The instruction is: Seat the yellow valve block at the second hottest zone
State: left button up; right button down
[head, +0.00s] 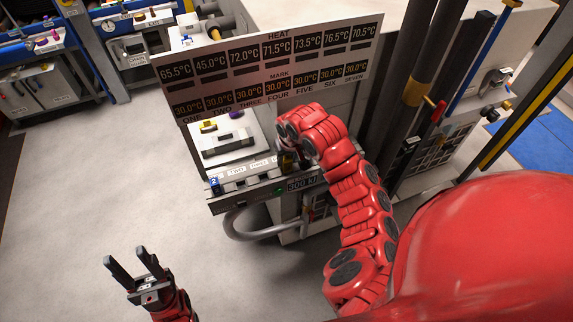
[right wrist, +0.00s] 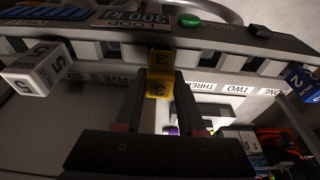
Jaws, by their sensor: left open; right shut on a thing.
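The yellow valve block (right wrist: 158,75), marked 3, is between the fingertips of my right gripper (right wrist: 160,88) in the right wrist view. It is at the slotted rail (right wrist: 120,42), between the labels FIVE (right wrist: 125,80) and THREE (right wrist: 200,86). I cannot tell whether it touches the rail. In the head view my right gripper (head: 292,160) is at the bench front, its fingertips mostly hidden. My left gripper (head: 134,266) is open and empty above the floor. The heat board (head: 270,65) reads 76.5 at SIX, 73.5 at FIVE and 72.0 at THREE.
A white block marked 5 (right wrist: 38,70) is left of the yellow block in the right wrist view. A blue block marked 2 (right wrist: 298,82) is at the right. A green button (head: 279,190) is on the bench front. The floor (head: 90,190) at left is clear.

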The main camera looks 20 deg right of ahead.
jog(key=shift+w+v, duration=0.2)
jog(key=shift+v, duration=0.7)
jog(key=shift+w+v, duration=0.25)
jog(key=shift+v, duration=0.65)
jog(key=shift+w+v, duration=0.2)
jog(key=shift+v, duration=0.7)
jog(key=shift+r, duration=0.2)
jog(key=d+f, duration=0.1)
jog(key=d, duration=0.6)
jog(key=shift+d, duration=0.25)
jog(key=shift+s+f, duration=0.15)
